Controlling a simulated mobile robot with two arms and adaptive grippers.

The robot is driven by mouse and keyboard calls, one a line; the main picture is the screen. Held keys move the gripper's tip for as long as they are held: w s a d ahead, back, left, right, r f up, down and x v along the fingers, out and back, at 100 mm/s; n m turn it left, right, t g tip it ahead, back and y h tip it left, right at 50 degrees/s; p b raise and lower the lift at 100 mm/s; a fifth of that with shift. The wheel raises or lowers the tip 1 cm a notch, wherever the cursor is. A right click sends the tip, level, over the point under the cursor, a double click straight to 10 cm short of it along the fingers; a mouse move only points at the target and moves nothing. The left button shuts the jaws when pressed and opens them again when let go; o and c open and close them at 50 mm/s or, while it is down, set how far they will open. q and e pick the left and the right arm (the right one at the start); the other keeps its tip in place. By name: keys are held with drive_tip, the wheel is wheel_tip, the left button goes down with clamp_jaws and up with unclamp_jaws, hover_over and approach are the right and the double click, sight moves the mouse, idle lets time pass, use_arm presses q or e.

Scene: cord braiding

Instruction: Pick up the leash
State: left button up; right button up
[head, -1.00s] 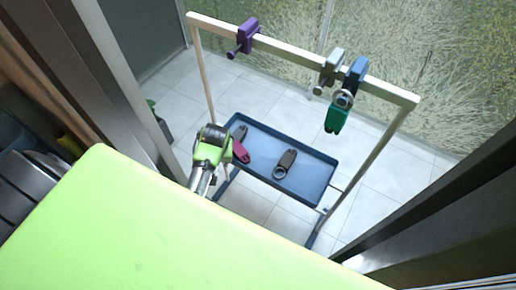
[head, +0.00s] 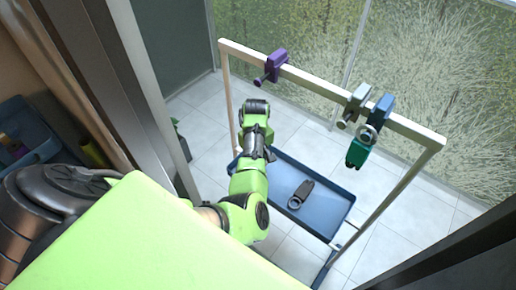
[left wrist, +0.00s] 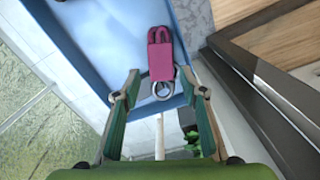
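A pink leash (left wrist: 161,55) with a metal ring (left wrist: 163,90) at its end lies in the blue tray (left wrist: 105,40) in the left wrist view. My left gripper (left wrist: 160,82) is open, with its fingertips on either side of the ring end and nothing between them visibly gripped. In the head view my left arm reaches over the left end of the tray (head: 330,225) and hides the pink leash. A dark leash (head: 301,194) with a ring lies in the tray's middle. A green leash (head: 357,153) hangs by its ring from the rack. My right gripper is not in view.
The pale rack (head: 325,86) stands over the tray and carries a purple clamp (head: 276,64), a grey clamp (head: 356,98) and a blue clamp (head: 380,108). Dark frame posts flank both sides. Tiled floor (head: 415,200) lies open to the right.

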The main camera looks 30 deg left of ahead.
use_arm(q)
drive_tip(key=shift+a+f, duration=0.2)
drive_tip(key=shift+f, duration=3.45)
clamp_jaws()
drive_tip(key=shift+r, duration=0.15)
wheel_tip(320, 180, up, 10)
